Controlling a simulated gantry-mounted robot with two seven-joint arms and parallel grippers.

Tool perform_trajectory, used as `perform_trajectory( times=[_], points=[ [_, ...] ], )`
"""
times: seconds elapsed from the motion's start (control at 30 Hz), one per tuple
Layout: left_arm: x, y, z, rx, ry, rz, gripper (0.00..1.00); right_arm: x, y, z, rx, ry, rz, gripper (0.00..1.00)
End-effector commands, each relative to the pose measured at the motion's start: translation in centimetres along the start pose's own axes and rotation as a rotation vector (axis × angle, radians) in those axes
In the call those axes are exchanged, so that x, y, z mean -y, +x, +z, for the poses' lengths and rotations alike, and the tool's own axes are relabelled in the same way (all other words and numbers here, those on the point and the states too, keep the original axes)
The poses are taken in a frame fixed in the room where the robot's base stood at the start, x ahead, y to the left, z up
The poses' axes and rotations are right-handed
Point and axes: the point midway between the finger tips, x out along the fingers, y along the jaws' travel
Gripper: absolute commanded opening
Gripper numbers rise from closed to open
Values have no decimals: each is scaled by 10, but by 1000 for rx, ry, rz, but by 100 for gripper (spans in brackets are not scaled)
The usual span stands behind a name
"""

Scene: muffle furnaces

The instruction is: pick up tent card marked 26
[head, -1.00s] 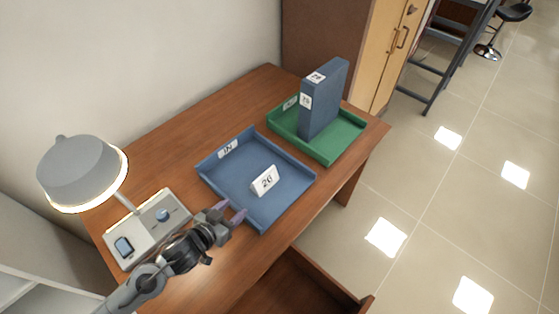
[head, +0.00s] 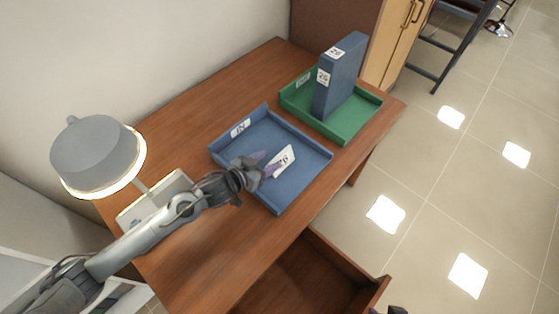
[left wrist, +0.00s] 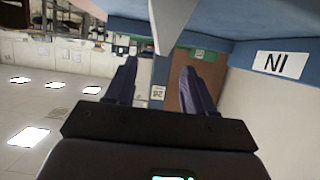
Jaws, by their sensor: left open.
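The white tent card marked 26 (head: 287,157) stands in the blue tray (head: 300,143), which has an IN label. The card looks turned or tilted, and my gripper hides part of its number. My left gripper (head: 266,164) is open, with its purple fingers at the card's left end. In the left wrist view the card is a pale wedge (left wrist: 172,22) at the top, in line with the gap between the open fingers (left wrist: 160,88). I cannot tell whether a finger touches it.
A green tray (head: 345,131) holds an upright blue box file (head: 340,75) behind the blue tray. A lamp (head: 98,155) stands at the left of the wooden desk (head: 185,135). An open drawer (head: 310,275) juts out in front. The IN label (left wrist: 282,65) shows in the wrist view.

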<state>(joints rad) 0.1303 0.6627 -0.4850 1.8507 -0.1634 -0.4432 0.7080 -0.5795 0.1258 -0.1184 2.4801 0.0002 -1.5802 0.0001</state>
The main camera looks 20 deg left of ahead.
Motion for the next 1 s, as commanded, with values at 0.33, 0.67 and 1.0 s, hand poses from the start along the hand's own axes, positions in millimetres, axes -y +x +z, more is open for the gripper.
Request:
perform_trajectory(
  times=[0.33,0.67,1.0],
  points=[
    [1,42,7,-2,-1,0,54,3,15,4,-1,7,-8,43],
    [1,47,7,-1,0,0,54,4,16,4,-1,7,-8,43],
    [1,47,7,-1,0,0,5,2,16,5,0,1,-4,43]
  ],
)
